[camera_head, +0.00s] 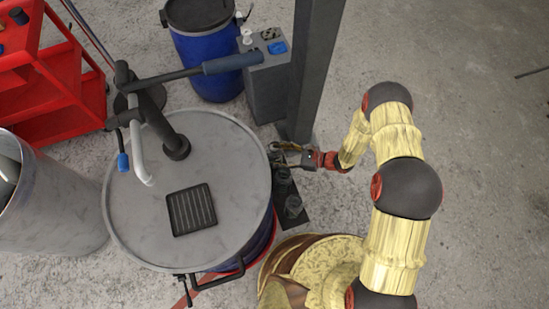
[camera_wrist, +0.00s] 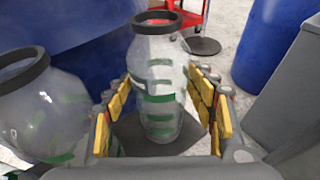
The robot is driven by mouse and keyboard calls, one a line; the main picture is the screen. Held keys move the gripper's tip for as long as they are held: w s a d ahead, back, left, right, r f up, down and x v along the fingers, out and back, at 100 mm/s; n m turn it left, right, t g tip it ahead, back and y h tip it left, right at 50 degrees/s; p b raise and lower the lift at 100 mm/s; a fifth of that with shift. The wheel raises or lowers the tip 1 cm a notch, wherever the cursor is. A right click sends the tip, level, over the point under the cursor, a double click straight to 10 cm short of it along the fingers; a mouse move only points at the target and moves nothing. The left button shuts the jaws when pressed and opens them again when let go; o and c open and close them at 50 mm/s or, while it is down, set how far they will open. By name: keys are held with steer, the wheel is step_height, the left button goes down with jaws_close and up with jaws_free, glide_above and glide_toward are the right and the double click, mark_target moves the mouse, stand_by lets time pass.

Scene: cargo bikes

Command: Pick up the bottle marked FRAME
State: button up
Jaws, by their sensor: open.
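In the wrist view, a clear bottle (camera_wrist: 160,75) with green markings and a dark rim stands upright between the fingers of my gripper (camera_wrist: 163,98). The fingers are open on either side of it, with yellow pads. A second, similar clear bottle (camera_wrist: 45,110) is close on the left, outside the fingers. I cannot read FRAME on either one.
A large drum with a grey lid (camera_head: 225,150) is just left of my gripper. A grey post (camera_head: 308,70), a grey canister (camera_head: 268,92) and a blue drum (camera_head: 208,65) stand behind. A red cart (camera_head: 60,85) is at the far left.

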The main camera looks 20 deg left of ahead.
steer(key=shift+a+f, duration=0.15)
steer(key=shift+a, duration=0.45)
steer(key=shift+c, duration=0.3)
steer(key=c, duration=0.7)
steer(key=shift+c, duration=0.3)
